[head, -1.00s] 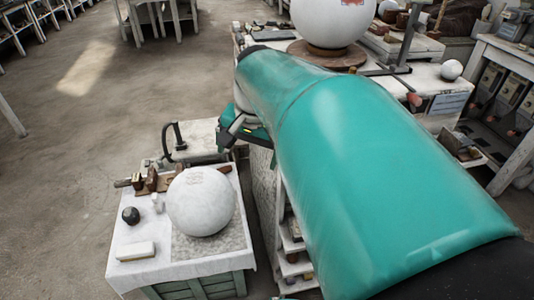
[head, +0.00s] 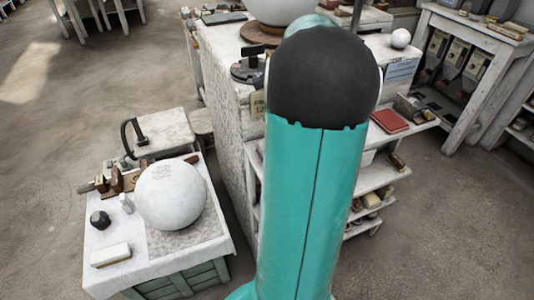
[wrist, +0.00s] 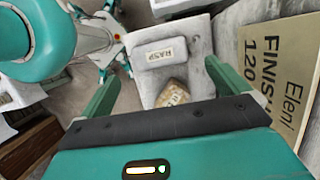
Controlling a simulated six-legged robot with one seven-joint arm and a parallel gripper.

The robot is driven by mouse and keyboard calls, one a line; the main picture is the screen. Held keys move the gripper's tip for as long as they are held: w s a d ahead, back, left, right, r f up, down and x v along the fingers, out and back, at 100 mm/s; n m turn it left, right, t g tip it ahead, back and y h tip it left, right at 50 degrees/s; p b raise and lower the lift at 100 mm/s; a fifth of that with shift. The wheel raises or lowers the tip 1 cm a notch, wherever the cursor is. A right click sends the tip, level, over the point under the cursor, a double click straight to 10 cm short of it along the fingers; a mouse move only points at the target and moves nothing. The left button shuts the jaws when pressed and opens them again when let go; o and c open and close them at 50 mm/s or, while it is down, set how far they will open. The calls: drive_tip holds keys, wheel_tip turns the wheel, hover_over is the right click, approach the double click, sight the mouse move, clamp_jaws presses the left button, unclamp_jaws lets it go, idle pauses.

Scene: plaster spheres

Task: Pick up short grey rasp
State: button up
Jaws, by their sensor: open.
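My gripper (wrist: 160,72) is open in the wrist view, its two green fingers spread apart with nothing seen held between them. Beyond them is a pale tray or shelf piece (wrist: 199,45) with a white block labelled RASP (wrist: 166,52). A small brownish block (wrist: 172,93) lies below the label, between the fingers in the picture. I cannot make out a short grey rasp for certain in either view. In the head view my arm hides my gripper and part of the shelves.
A sign reading FINISH 120 (wrist: 275,80) stands close to the right finger. In the head view a shelf unit (head: 376,180) carries small blocks and a red book (head: 390,121). A low table (head: 120,279) holds a white sphere (head: 170,195). Open floor lies at far left.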

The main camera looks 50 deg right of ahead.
drive_tip(key=x, duration=0.8)
drive_tip(key=shift+s+d+f, duration=0.1)
drive_tip(key=shift+d+f, duration=0.05)
drive_tip(key=shift+d, duration=0.1)
drive_tip(key=shift+c, duration=0.2)
drive_tip(key=c, duration=1.1)
